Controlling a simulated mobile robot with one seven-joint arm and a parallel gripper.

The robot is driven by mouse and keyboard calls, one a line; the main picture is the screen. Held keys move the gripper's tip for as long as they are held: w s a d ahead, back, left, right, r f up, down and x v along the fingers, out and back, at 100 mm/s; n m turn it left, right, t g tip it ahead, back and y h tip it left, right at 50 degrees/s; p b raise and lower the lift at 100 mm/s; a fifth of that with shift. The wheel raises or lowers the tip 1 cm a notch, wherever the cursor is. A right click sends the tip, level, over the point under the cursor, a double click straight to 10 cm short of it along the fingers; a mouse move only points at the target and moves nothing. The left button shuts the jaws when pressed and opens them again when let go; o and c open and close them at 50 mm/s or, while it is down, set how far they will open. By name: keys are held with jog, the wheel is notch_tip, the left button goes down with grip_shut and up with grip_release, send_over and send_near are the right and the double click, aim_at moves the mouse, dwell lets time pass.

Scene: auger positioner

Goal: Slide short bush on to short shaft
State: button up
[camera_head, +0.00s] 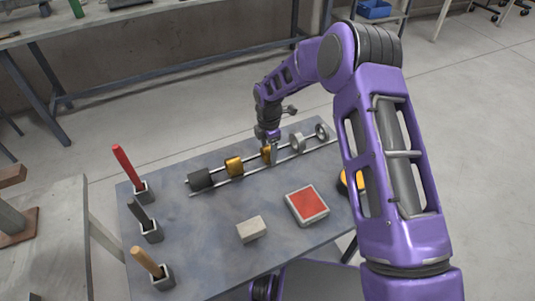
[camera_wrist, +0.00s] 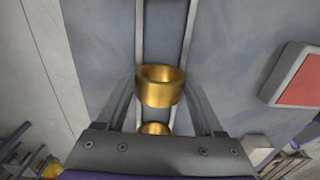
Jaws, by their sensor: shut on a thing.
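My gripper (camera_head: 273,152) is over the far half of the table, at a pair of parallel metal rails (camera_head: 193,194). It is shut on a gold bush (camera_wrist: 160,88), which sits between the fingertips in the wrist view. The bush is partly hidden by the gripper in the head view (camera_head: 265,152). A second gold piece (camera_head: 234,166) is on the rails to the left. It shows low in the wrist view (camera_wrist: 154,128), mostly covered by the gripper body. I cannot tell which part is the short shaft, nor whether the held bush touches the rails.
A dark cylinder (camera_head: 200,179) is at the rails' left end. Grey rings (camera_head: 297,142) stand to the right. A red-topped tray (camera_head: 307,205) and pale block (camera_head: 251,229) lie in front. Holders with red (camera_head: 124,166), dark (camera_head: 141,213) and tan (camera_head: 148,263) handles line the left edge.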

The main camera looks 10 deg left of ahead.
grip_shut()
jog(key=shift+r, duration=0.1)
